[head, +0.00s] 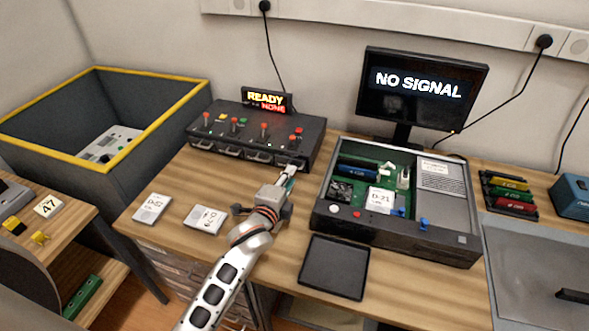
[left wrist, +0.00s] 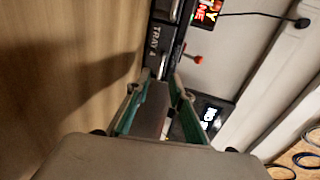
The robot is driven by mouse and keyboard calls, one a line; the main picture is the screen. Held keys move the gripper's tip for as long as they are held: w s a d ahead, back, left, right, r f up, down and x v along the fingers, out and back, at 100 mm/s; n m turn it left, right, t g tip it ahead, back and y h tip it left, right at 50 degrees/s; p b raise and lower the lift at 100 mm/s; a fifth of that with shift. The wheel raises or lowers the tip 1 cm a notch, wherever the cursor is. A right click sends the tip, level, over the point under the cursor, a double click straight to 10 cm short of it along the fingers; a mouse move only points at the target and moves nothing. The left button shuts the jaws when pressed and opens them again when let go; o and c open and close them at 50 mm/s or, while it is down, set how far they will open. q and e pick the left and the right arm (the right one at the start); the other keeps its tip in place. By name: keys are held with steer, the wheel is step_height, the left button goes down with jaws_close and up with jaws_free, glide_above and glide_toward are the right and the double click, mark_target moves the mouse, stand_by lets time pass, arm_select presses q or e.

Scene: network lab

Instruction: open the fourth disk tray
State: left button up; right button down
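The black disk unit (head: 250,130) stands at the back of the bench, with a row of pale tray handles along its front and red-tipped levers above them. The fourth tray's handle (head: 289,168) is at the right end. My left gripper (head: 291,176) is at this handle, its fingers pointing at the unit's front. In the left wrist view the green-edged fingers (left wrist: 160,76) are apart, with their tips around the handle area just beside the "TRAY 4" label (left wrist: 153,40). Contact with the handle cannot be told. The trays look shut. My right gripper is not in view.
A sign reading READY and NONE (head: 266,100) tops the unit. An open computer case (head: 455,246) stands close right of my gripper, with a black tray (head: 334,266) in front. Labelled drives (head: 152,208) and (head: 205,219) lie left. A monitor (head: 423,88) stands behind.

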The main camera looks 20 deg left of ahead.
arm_select(q)
steer(key=x, duration=0.4)
steer(key=shift+w, duration=0.25)
steer(key=shift+f, duration=0.1)
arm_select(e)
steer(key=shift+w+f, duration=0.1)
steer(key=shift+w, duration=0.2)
arm_select(q)
steer(key=shift+c, duration=0.5)
jaws_close()
